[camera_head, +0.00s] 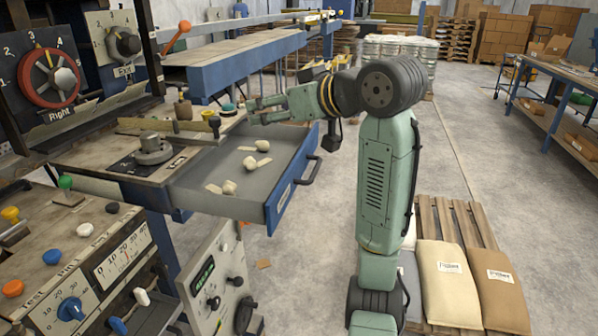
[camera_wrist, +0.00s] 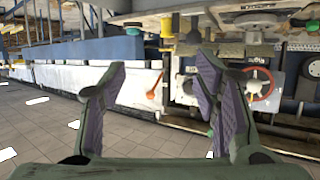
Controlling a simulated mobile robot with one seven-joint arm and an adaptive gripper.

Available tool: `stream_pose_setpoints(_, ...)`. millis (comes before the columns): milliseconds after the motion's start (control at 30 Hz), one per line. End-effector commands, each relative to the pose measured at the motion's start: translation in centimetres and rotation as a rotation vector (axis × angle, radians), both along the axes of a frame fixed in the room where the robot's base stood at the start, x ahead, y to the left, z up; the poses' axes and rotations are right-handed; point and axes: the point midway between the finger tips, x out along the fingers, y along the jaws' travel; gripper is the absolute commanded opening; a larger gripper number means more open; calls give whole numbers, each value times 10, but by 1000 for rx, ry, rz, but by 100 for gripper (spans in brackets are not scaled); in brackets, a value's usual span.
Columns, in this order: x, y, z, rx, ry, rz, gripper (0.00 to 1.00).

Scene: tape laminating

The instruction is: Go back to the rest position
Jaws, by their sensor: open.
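My gripper (camera_head: 258,110) is at the end of my green arm, raised over the back of an open drawer (camera_head: 240,207) in the head view. In the wrist view my gripper (camera_wrist: 160,90) shows two fingers spread wide with nothing between them. The drawer is pulled out from the machine bench and holds several small pale pieces (camera_head: 229,187) lying on its floor. The wrist view is tilted and shows the machine's side and the grey floor past the fingers.
A control panel with a red dial (camera_head: 52,78) stands at the left, and a knob-covered console (camera_head: 70,270) is at the lower left. Sacks (camera_head: 447,284) lie on a pallet beside my arm at the right.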

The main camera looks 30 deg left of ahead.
Motion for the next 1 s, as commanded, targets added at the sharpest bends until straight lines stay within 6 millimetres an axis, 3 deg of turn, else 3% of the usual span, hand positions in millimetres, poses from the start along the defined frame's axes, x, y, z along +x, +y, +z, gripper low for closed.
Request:
stream_pose_setpoints(200,-4,-15,6,0,0,0,56)
stream_pose_setpoints(667,-5,-13,5,7,-3,0,56)
stream_pose_setpoints(767,-10,4,4,65,-31,-4,56)
stream_pose_setpoints(867,-23,38,7,199,-98,-9,56)
stream_pose_setpoints(1000,-68,82,23,480,-244,-10,56)
